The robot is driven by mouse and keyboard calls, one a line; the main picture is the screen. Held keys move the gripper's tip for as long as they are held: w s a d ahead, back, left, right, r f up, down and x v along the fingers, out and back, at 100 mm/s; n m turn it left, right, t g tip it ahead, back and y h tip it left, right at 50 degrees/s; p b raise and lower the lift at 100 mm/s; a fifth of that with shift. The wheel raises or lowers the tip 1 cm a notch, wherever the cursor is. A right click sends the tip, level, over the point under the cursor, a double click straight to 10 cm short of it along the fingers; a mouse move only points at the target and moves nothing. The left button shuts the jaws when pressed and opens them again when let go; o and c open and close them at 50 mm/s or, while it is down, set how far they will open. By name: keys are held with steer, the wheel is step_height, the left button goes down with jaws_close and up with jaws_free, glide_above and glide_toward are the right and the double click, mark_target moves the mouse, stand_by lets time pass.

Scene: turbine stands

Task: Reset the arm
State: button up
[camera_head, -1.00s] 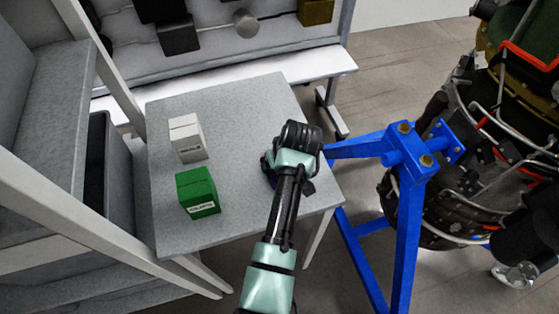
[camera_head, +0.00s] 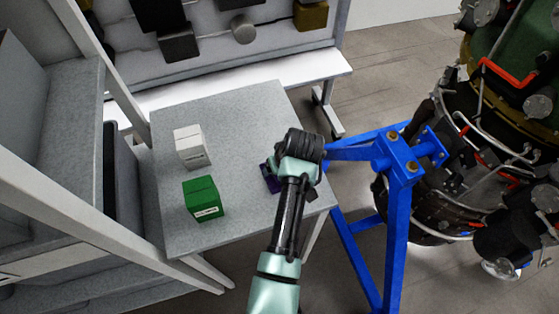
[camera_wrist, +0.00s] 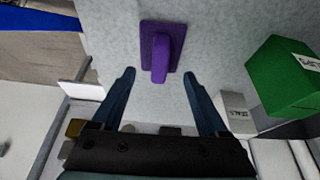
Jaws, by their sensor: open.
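My gripper (camera_wrist: 158,80) is open and empty in the wrist view, its two dark blue fingers apart. A purple piece (camera_wrist: 163,48) with a flat base and a raised block stands on the grey table, just beyond the fingertips and between their lines. In the head view only a bit of the purple piece (camera_head: 270,180) shows beside my wrist, which hides the rest of it and the fingers. My arm reaches over the right part of the table (camera_head: 235,115).
A green box (camera_head: 203,198) and a white box (camera_head: 191,147) stand on the table's left half. A blue stand (camera_head: 401,200) and a turbine (camera_head: 500,130) are on the right. Shelves (camera_head: 75,160) stand on the left, a white bench (camera_head: 210,85) behind.

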steer(key=shift+s+d+r+p, duration=0.1)
steer(key=shift+s+r+p, duration=0.15)
steer(key=shift+r+p, duration=0.35)
steer(key=w+d+r+m+t+h+b, duration=0.15)
steer(key=w+r+t, duration=0.3)
steer(key=r, duration=0.65)
steer(key=w+d+r+m+t+h+b, duration=0.1)
steer(key=w+r+t+b, duration=0.3)
steer(key=r, duration=0.7)
step_height(320, 180, up, 12)
steer(key=t, duration=0.4)
steer(key=s+a+r+m+t+b, duration=0.1)
steer(key=s+r+t, duration=0.4)
steer(key=s+r, duration=0.5)
steer(key=s+a+r+m+t+b, duration=0.1)
steer(key=s+r+t, duration=0.4)
steer(key=s+r, duration=0.5)
step_height(320, 180, up, 5)
steer(key=shift+s+a+t+y+b, duration=0.3)
steer(key=shift+a+t+y+b, duration=0.05)
steer(key=shift+a+b, duration=0.4)
